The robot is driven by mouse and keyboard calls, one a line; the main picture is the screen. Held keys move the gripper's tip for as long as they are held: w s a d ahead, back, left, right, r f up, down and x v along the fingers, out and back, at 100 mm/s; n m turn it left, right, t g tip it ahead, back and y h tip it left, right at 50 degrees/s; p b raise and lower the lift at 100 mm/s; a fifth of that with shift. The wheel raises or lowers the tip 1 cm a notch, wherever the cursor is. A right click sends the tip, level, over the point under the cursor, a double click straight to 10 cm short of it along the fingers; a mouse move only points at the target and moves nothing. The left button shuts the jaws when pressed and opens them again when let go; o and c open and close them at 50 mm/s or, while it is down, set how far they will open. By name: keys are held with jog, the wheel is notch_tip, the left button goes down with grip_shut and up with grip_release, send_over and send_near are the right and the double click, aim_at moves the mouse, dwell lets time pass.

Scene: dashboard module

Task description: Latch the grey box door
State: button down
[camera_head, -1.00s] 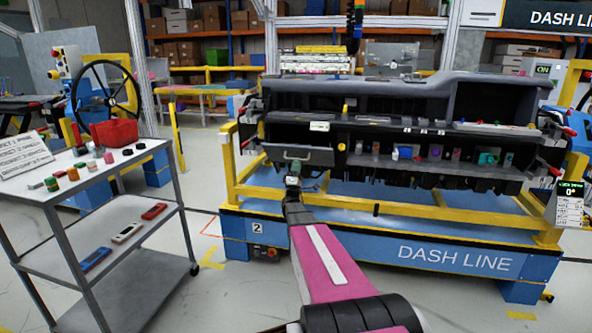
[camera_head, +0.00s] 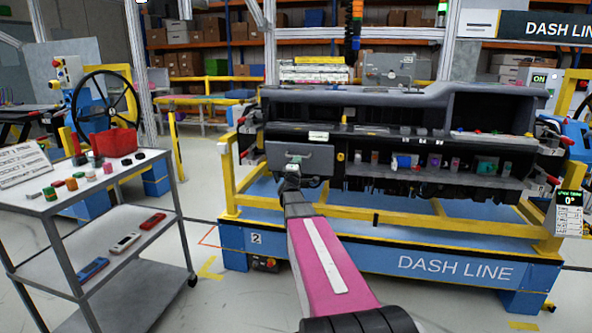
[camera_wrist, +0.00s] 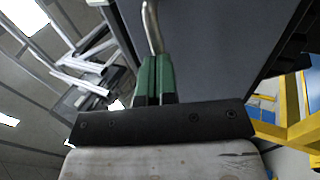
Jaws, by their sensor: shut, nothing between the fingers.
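The grey box door (camera_head: 318,160) is at the left of the dashboard's lower front. It stands near upright, and its face with a curved handle (camera_head: 297,157) shows. I cannot tell whether it is latched. My gripper (camera_head: 292,170) is at the door's lower left, just below the handle. In the wrist view the green fingertips (camera_wrist: 154,72) are together and empty. The metal handle (camera_wrist: 152,28) rises just beyond the tips, and I cannot tell if they touch it. The door's grey face (camera_wrist: 220,45) fills the upper right there.
The dashboard module (camera_head: 400,110) sits on a blue and yellow stand with a yellow rail (camera_head: 400,219) below the door. Small coloured parts stand on its shelf to the right. A grey cart (camera_head: 120,175) with loose parts is at the left.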

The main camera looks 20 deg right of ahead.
aim_at(300, 150)
jog(key=shift+r+x, duration=0.2)
jog(key=shift+x, duration=0.8)
jog(key=shift+r+x, duration=0.2)
jog(key=shift+x, duration=0.85)
jog(key=shift+r, duration=0.15)
jog(key=shift+s, duration=0.1)
